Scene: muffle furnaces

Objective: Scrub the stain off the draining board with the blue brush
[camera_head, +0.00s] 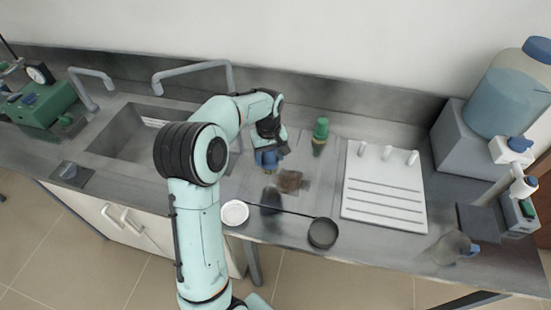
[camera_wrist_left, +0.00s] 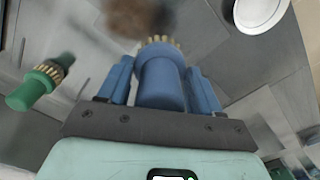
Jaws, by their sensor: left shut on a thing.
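A brown stain (camera_head: 291,181) lies on the grey draining board (camera_head: 239,187) right of the sink. It also shows, blurred, at the top of the left wrist view (camera_wrist_left: 138,18). My left gripper (camera_head: 268,158) is shut on the blue brush (camera_wrist_left: 162,78), whose pale bristles point toward the board beside the stain. I cannot tell whether the bristles touch the board. A green brush (camera_head: 320,136) stands behind and to the right of the stain; it also shows in the left wrist view (camera_wrist_left: 38,84). My right gripper is not in view.
A white dish (camera_head: 234,212) and a black pan (camera_head: 322,232) with a long handle lie in front of the stain. A white grooved board with pegs (camera_head: 385,190) is to the right. The sink (camera_head: 135,135) is to the left, with grey taps behind it.

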